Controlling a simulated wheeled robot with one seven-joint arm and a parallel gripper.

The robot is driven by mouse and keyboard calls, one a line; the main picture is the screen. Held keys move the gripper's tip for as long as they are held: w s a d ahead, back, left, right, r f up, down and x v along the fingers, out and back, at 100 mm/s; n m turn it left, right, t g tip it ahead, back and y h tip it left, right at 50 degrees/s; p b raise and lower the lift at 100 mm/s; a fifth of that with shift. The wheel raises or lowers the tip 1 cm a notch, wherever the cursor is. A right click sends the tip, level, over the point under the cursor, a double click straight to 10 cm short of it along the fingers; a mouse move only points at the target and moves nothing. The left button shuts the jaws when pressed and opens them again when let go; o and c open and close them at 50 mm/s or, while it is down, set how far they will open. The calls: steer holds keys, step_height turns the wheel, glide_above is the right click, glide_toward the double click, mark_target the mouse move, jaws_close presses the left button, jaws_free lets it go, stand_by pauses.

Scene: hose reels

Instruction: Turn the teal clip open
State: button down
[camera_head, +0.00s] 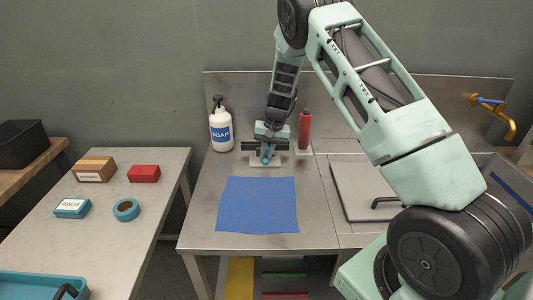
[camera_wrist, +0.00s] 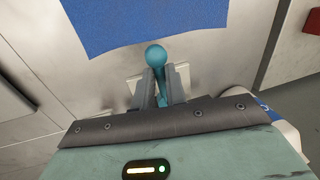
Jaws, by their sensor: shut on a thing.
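The teal clip (camera_wrist: 156,56) shows in the wrist view as a round teal knob with a teal stem. Its stem lies between the two fingers of my gripper (camera_wrist: 159,84), which is shut on it. In the head view the teal clip (camera_head: 266,159) is a small teal spot at the fingertips of my gripper (camera_head: 265,152). It sits over a pale base plate (camera_head: 282,161) on the steel counter, behind the blue mat. My gripper hides most of the clip's body, so I cannot tell how far it is turned.
A blue mat (camera_head: 257,205) lies in front. A soap bottle (camera_head: 221,128) stands left of my gripper and a red cylinder (camera_head: 305,130) right of it. A covered basin with a black handle (camera_head: 360,190) and a brass tap (camera_head: 495,108) are further right. A side table (camera_head: 110,245) holds small boxes.

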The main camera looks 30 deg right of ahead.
steer(key=n+b, duration=0.1)
steer(key=d+n, duration=0.1)
steer(key=n, duration=0.1)
steer(key=d+n+b, duration=0.1)
steer(key=shift+s+f+g+b, duration=0.1)
steer(key=shift+s+g+b, duration=0.2)
steer(key=shift+g+b, duration=0.1)
steer(key=d+n, duration=0.1)
steer(key=n, duration=0.1)
steer(key=d+n, duration=0.1)
steer(key=n, duration=0.2)
steer(key=shift+w+g+b, duration=0.1)
steer(key=shift+g+b, duration=0.3)
steer(key=d+n, duration=0.1)
steer(key=n, duration=0.1)
steer(key=w+d+n, duration=0.1)
steer(key=n, duration=0.1)
steer(key=shift+g, duration=0.4)
steer(key=shift+w+d+n+g+h, duration=0.1)
steer(key=shift+w+d+n, duration=0.15)
steer(key=shift+n, duration=0.5)
steer(key=shift+w+d+n+g+h, duration=0.1)
steer(key=shift+w+n, duration=0.1)
steer(key=shift+n, duration=0.6)
steer(key=shift+w+d+n+g+h, duration=0.1)
steer(key=shift+w+d+n, duration=0.15)
steer(key=shift+n, duration=0.5)
steer(key=shift+w, duration=0.1)
